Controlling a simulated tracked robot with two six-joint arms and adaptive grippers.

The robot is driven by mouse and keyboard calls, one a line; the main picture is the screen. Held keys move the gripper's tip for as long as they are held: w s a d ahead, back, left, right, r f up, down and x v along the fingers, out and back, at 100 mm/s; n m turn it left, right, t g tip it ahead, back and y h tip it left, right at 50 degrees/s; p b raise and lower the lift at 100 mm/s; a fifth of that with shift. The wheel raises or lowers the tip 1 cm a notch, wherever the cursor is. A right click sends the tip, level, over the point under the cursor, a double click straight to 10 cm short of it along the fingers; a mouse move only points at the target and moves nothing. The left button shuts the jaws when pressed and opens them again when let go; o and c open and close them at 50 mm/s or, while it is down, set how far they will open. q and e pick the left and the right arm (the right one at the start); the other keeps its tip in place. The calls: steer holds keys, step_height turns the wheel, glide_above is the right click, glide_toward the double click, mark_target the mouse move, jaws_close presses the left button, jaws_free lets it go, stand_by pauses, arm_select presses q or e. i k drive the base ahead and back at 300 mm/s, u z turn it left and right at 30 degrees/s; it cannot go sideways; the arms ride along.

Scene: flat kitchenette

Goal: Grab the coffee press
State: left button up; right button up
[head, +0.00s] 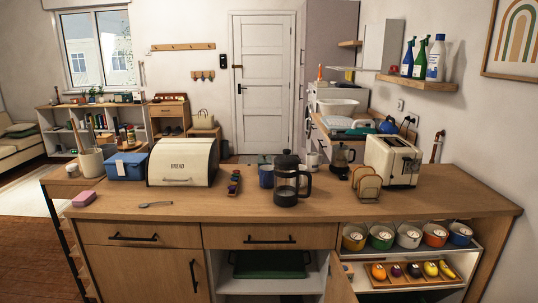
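The coffee press (286,180) stands upright on the wooden counter, near the middle of the head view. It has a clear glass body, a dark lid with a knob on top, and a black handle on its right side. Nothing covers it from the front. A blue mug (266,176) stands just behind it to the left. Neither of my grippers shows in the head view.
The counter (225,207) is bare in front of the press. A moka pot (341,160), toast rack (367,184) and toaster (393,161) stand right. A spoon (157,204) lies front left. A lower cabinet door (340,283) is open.

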mark_target(287, 179)
steer(key=u, duration=0.2)
steer(key=i, duration=1.5)
steer(key=u, duration=0.3)
